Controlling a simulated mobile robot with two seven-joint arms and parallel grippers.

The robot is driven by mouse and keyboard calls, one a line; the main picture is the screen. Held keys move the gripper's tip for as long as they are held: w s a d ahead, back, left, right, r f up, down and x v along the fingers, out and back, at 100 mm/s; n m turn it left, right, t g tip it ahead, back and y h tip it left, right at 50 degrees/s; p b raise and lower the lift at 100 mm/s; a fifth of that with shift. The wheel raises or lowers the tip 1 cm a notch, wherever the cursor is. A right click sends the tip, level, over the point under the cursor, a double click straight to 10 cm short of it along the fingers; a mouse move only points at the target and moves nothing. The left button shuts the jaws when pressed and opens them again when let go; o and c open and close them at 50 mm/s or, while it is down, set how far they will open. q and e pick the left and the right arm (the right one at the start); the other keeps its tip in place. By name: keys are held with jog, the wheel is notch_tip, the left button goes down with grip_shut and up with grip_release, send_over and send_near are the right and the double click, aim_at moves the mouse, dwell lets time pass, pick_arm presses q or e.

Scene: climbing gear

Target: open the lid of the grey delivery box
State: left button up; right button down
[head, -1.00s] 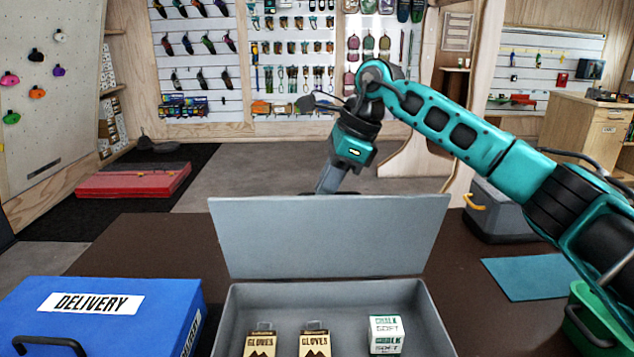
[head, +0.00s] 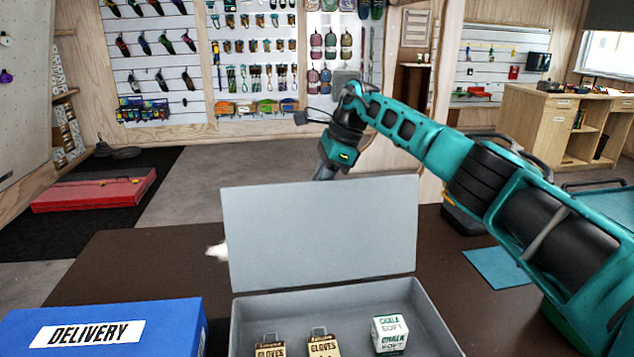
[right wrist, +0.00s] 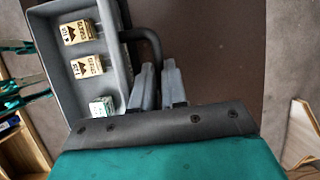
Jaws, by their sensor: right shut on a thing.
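The grey delivery box (head: 435,318) stands open on the dark table. Its lid (head: 320,232) stands up at the back edge, close to upright. Inside lie two glove packs (head: 270,348) (head: 323,343) and a white-green chalk block (head: 390,334). My right arm reaches behind the lid, which hides the fingertips in the head view. In the right wrist view my right gripper (right wrist: 158,85) is shut on the lid's dark handle (right wrist: 150,42), beside the open box (right wrist: 50,62). My left gripper is not in view.
A blue box marked DELIVERY (head: 165,315) stands left of the grey box. A teal mat (head: 497,268) lies at the right on the brown table (head: 150,262). A red case (head: 95,192) lies on the floor beyond. The table left of the lid is mostly clear.

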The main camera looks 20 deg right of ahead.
jog(key=shift+w+f, duration=0.25)
jog(key=shift+f, duration=0.5)
jog(key=shift+w+d, duration=0.1)
jog(key=c, duration=1.2)
grip_release()
jog(key=shift+w, duration=0.1)
jog(key=shift+o, duration=0.2)
jog(key=shift+r, duration=0.2)
jog(key=v, duration=1.2)
jog(key=shift+d+r, duration=0.25)
jog(key=shift+r, duration=0.05)
